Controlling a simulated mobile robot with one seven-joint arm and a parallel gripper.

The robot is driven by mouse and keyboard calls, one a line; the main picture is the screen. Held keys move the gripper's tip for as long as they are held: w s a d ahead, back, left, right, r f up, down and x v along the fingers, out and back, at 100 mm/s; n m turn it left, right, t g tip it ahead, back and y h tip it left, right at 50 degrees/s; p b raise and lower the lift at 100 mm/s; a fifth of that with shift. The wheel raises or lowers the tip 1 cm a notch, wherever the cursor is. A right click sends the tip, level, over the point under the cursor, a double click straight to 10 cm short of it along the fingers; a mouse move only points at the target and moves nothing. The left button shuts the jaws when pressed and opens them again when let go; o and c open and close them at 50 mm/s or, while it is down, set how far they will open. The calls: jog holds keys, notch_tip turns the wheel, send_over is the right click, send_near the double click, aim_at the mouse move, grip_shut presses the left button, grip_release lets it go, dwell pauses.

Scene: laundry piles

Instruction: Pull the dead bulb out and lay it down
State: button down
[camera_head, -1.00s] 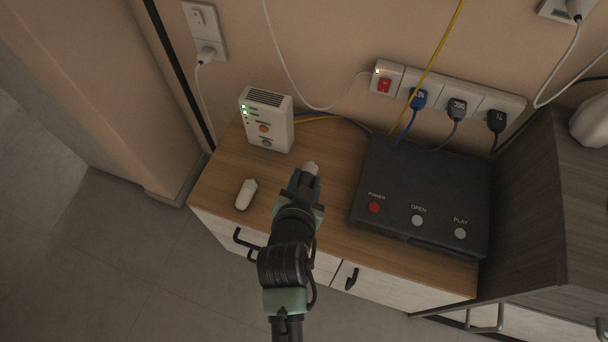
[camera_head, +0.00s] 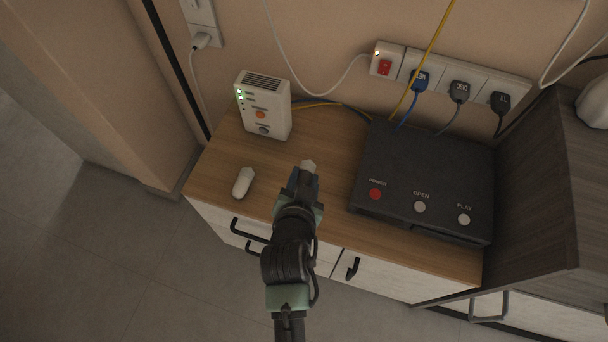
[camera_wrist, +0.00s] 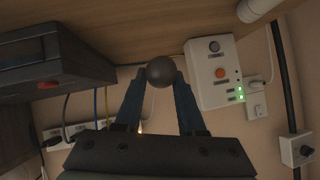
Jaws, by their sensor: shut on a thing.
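My gripper (camera_head: 303,178) is over the wooden cabinet top, shut on a bulb. The bulb's pale tip (camera_head: 309,165) sticks out beyond the fingers in the head view. In the wrist view the held bulb (camera_wrist: 160,71) is a dark round end between the two fingertips; the rest of it is hidden. A second bulb, white (camera_head: 243,182), lies on the cabinet top left of my gripper. It also shows in the wrist view as a pale cylinder (camera_wrist: 258,10). I cannot tell from their looks which bulb is dead.
A white box with green lights (camera_head: 264,106) stands behind the lying bulb. A black player (camera_head: 425,180) with several buttons sits to the right. A socket strip (camera_head: 445,80) with cables is on the wall. The cabinet top (camera_head: 215,160) has bare room around the lying bulb.

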jog(key=shift+f+b, duration=2.15)
jog(key=shift+f, duration=1.05)
jog(key=shift+c, duration=2.1)
grip_release()
jog(key=shift+r, duration=0.1)
jog(key=p+v, duration=0.4)
jog(key=v, duration=0.9)
